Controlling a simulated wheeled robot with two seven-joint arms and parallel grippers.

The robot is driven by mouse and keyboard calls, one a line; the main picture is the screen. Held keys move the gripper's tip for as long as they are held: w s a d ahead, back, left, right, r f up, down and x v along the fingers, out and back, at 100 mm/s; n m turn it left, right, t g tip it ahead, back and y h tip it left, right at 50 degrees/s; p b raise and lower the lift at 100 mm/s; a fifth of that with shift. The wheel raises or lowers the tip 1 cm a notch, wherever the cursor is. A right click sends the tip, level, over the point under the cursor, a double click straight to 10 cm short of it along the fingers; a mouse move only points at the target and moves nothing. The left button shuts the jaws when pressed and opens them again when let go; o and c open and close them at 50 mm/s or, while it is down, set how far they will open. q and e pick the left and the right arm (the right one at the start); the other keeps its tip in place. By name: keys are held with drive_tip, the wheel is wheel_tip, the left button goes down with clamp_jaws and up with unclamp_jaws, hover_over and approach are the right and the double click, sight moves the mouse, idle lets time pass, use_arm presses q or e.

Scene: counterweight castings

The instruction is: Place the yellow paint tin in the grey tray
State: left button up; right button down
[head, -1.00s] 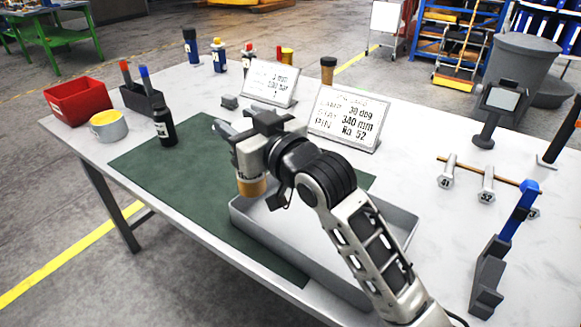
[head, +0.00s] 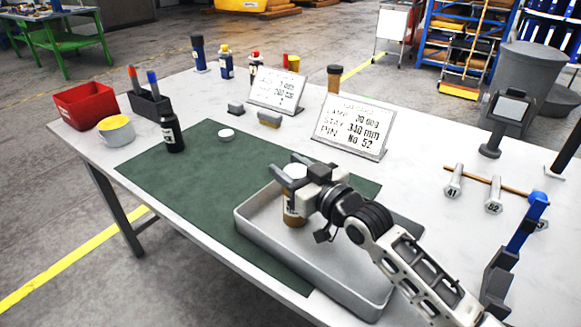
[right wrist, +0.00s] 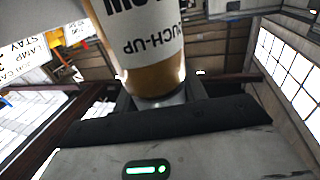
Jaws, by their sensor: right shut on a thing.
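The yellow paint tin (head: 293,208) has a white label and an ochre-yellow lower end. In the right wrist view the tin (right wrist: 145,45) shows "TOUCH-UP" on its label, and its top is cut off. My right gripper (head: 291,176) is shut on its upper part. The tin is roughly upright over the inside of the grey tray (head: 258,247). I cannot tell whether its base touches the tray floor. The tray lies partly on the green mat, and my right arm hides part of its right side. My left gripper is out of view.
On the left stand a red bin (head: 86,105), a pale pot with a yellow top (head: 115,131) and a black bottle (head: 172,133). A white disc (head: 227,135) lies on the mat. Sign stands (head: 352,130) are behind the tray. Numbered pins (head: 493,195) are to the right.

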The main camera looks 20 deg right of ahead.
drive_tip(key=c, duration=0.8)
unclamp_jaws()
drive_tip(key=shift+f, duration=0.1)
drive_tip(key=shift+o, duration=0.2)
drive_tip(key=shift+r, duration=0.2)
drive_tip(key=b+v, duration=0.1)
drive_tip(key=v, duration=1.1)
